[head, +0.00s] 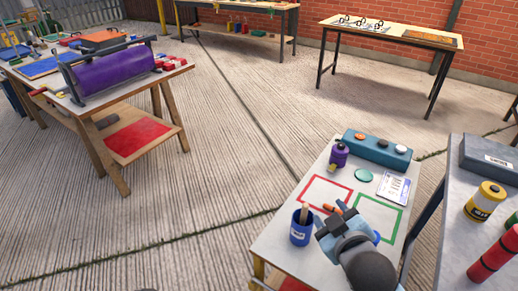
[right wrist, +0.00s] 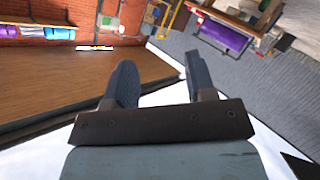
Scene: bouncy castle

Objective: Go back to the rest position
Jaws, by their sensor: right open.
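My right gripper (head: 328,222) is over the small white table at the lower right of the head view, beside a blue cup. Its fingers also show in the right wrist view (right wrist: 160,78), spread apart with nothing between them. Small orange pieces (head: 335,208) show close to the gripper in the head view; I cannot tell whether they touch it. My left gripper is in neither view.
The white table (head: 268,243) bears the blue cup (head: 300,231), red and green outlined squares, a purple bottle (head: 338,156) and a teal box (head: 372,151). A grey bench (head: 447,236) stands close on the right. Paved floor (head: 215,190) is clear to the left.

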